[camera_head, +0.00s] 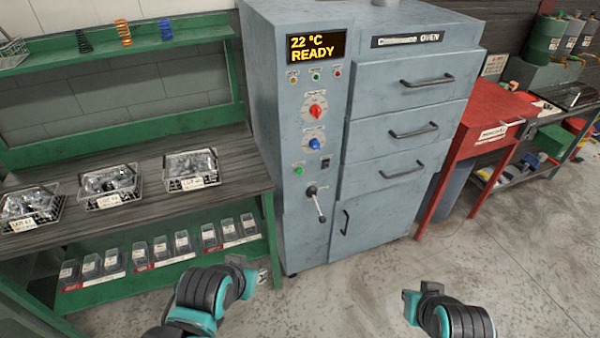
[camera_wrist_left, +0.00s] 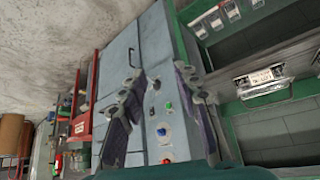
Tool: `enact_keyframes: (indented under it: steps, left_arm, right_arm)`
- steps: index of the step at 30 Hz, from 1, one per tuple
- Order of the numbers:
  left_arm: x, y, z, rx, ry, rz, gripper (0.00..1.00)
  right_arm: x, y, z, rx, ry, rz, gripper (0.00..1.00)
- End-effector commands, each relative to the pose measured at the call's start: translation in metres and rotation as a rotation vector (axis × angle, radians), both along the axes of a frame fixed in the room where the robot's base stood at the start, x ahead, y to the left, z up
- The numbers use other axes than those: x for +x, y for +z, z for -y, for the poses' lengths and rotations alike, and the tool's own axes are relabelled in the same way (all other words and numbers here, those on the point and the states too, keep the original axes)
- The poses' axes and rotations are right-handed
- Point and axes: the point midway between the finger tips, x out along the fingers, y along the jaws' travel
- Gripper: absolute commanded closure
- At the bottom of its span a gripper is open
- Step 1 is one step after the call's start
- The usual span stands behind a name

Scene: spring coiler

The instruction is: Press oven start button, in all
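The grey curing oven (camera_head: 270,110) stands upright, with a display reading "22 °C READY" (camera_head: 316,47). Below it on the panel are a red knob (camera_head: 317,111), a blue knob (camera_head: 314,144), a green button (camera_head: 299,170) and a black-handled lever (camera_head: 317,201). In the left wrist view the green button (camera_wrist_left: 168,106) shows between the fingers of my left gripper (camera_wrist_left: 160,108). The gripper is open and empty, with the panel some distance beyond it. In the head view only parts of my arms show at the bottom edge. My right gripper is not visible.
A green bench (camera_head: 120,210) at the left holds wire baskets (camera_head: 192,170) of parts, with small bins (camera_head: 183,242) on its lower shelf. A red table (camera_head: 490,115) stands right of the oven. The floor (camera_head: 350,290) in front is clear.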

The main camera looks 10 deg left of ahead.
Motion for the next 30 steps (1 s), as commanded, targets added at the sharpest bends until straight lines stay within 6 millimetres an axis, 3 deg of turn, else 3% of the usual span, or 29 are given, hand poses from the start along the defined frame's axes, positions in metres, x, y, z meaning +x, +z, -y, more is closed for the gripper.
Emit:
enact_keyframes:
  steps: [1,3,30]
  left_arm:
    - [0.0000,0.0000,0.0000,0.000,0.000,0.000,0.88]
    - [0.0000,0.0000,0.0000,0.000,0.000,0.000,1.00]
    - [0.0000,0.0000,0.0000,0.000,0.000,0.000,1.00]
  right_arm:
    - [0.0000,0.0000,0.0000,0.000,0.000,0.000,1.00]
    - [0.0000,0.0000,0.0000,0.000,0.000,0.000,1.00]
    - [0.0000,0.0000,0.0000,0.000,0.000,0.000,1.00]
